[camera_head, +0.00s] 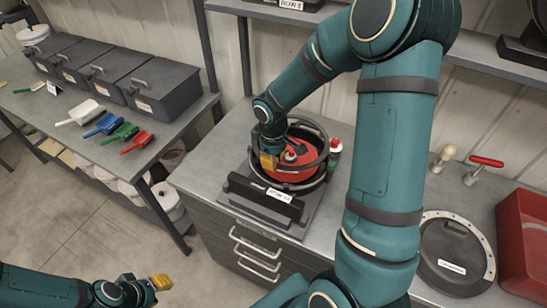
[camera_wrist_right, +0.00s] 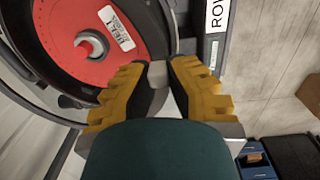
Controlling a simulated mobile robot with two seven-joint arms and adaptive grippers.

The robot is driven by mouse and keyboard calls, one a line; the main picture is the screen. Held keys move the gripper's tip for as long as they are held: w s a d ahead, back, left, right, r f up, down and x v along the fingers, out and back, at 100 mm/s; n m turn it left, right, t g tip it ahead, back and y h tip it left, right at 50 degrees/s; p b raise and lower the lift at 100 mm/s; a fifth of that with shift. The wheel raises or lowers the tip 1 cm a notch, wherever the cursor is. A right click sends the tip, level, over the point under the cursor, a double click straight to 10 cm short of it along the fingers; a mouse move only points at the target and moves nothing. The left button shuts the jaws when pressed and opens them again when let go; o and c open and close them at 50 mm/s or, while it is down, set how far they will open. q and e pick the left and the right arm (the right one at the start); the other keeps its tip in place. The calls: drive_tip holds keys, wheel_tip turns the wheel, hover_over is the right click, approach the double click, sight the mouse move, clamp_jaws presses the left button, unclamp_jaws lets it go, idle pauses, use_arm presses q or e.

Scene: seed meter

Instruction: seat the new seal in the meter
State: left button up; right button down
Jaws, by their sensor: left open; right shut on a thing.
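The meter (camera_head: 325,180) stands on the grey bench, a round black housing with a red disc (camera_head: 308,170) inside. The disc also shows in the right wrist view (camera_wrist_right: 62,62), with a white label and a grey hub. My right gripper (camera_head: 269,160) is at the left part of the meter. In the wrist view its yellow fingers (camera_wrist_right: 157,82) are shut on a small grey piece (camera_wrist_right: 157,72) beside the disc's edge. I cannot tell whether this piece belongs to the seal or the meter. My left gripper (camera_head: 156,284) is open and empty, low over the floor.
A black labelled bar (camera_head: 265,200) fronts the meter. A round black lid (camera_head: 452,252) and a red bin (camera_head: 522,240) are on the right. Coloured scoops (camera_head: 108,125) and grey boxes (camera_head: 160,92) sit on the left bench. My right arm crosses above the main bench.

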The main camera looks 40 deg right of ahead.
wheel_tip(320, 180, down, 2)
drive_tip(key=shift+f+b, duration=0.25)
drive_tip(key=shift+b, duration=0.4)
drive_tip(key=shift+f+b, duration=1.1)
drive_tip(key=shift+f, duration=0.2)
drive_tip(key=shift+r, duration=0.1)
drive_tip(key=shift+f+b, duration=0.95)
drive_tip(key=shift+b, duration=0.05)
idle(0.4)
idle(0.8)
drive_tip(key=shift+f+b, duration=0.1)
drive_tip(key=shift+b, duration=0.3)
drive_tip(key=shift+s+f+b, duration=0.25)
drive_tip(key=shift+f+b, duration=0.3)
drive_tip(key=shift+b, duration=0.1)
idle(0.9)
idle(0.3)
